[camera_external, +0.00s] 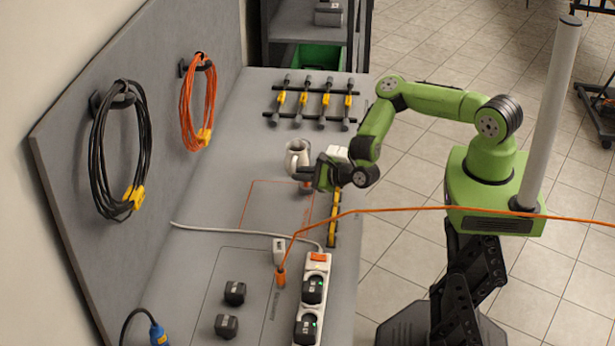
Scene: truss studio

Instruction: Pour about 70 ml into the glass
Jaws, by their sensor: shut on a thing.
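A grey metal jug (298,155) is above the grey bench, near its middle, and looks about upright. My gripper (309,174) reaches in from the right, at the jug's lower right side, and is shut on it. The fingertips are small and partly hidden, so the exact grip does not show. A small orange-brown object (306,187) shows just below the jug and gripper; I cannot tell whether it is the glass. No glass can be made out clearly, and the jug's contents are not visible.
A rack of dark bars with yellow parts (313,101) is at the bench's far end. A power strip (312,297), dark blocks (235,293) and an orange cable (430,209) are nearer. The bench left of the jug is clear.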

